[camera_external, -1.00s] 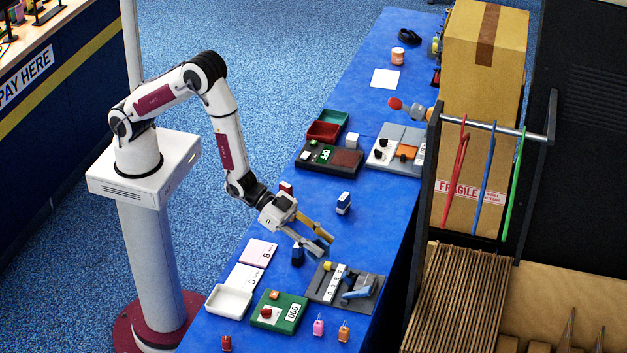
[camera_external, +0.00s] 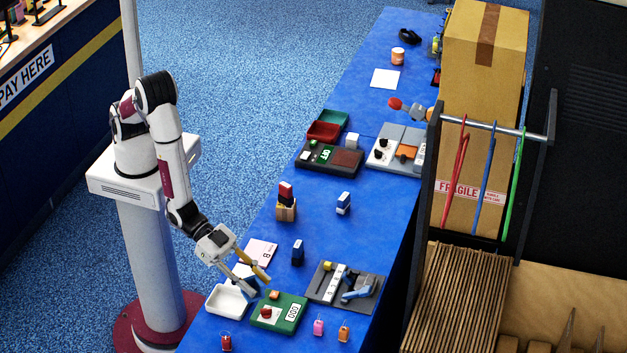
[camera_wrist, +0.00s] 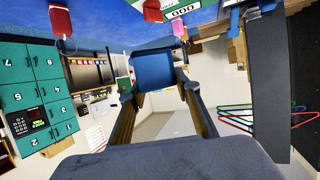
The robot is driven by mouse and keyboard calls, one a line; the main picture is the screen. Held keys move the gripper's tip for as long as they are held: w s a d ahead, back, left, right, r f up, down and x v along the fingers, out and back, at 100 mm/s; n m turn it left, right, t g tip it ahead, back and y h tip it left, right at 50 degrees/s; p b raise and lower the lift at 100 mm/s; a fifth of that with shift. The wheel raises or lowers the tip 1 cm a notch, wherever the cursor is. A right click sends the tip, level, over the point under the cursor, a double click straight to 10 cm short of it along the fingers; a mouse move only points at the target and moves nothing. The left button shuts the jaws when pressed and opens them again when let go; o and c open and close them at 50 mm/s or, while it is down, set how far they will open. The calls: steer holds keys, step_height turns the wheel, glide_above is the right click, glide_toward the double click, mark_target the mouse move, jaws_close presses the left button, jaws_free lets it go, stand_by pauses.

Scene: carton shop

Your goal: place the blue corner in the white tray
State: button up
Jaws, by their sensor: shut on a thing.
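The blue corner (camera_wrist: 153,70) is between my two fingers in the wrist view. My gripper (camera_external: 257,286) is shut on it. In the external view only a small part of the blue corner (camera_external: 250,283) shows between the fingers. The white tray (camera_external: 224,302) lies near the left edge of the blue table, empty as far as I can see. My gripper is at the tray's right side, between the tray and the green board; the exact height above them is hard to tell.
A green board (camera_external: 293,321) with a red knob sits right of the tray. A grey board (camera_external: 318,293) with a blue lever is beyond it. A lettered card (camera_external: 264,247) lies behind my gripper. A dark blue block (camera_external: 298,254) stands nearby. Small red (camera_external: 227,343) and pink (camera_external: 318,327) tags are in front.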

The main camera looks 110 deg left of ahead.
steer(key=s+d, duration=0.4)
steer(key=s, duration=0.4)
steer(key=n+y, duration=0.4)
steer(key=y, duration=0.1)
glide_above(230, 302)
steer(key=shift+r+t, duration=0.2)
steer(key=shift+t, duration=0.2)
steer(key=shift+f, duration=2.9)
steer(key=shift+f, duration=2.1)
steer(key=shift+f, duration=0.15)
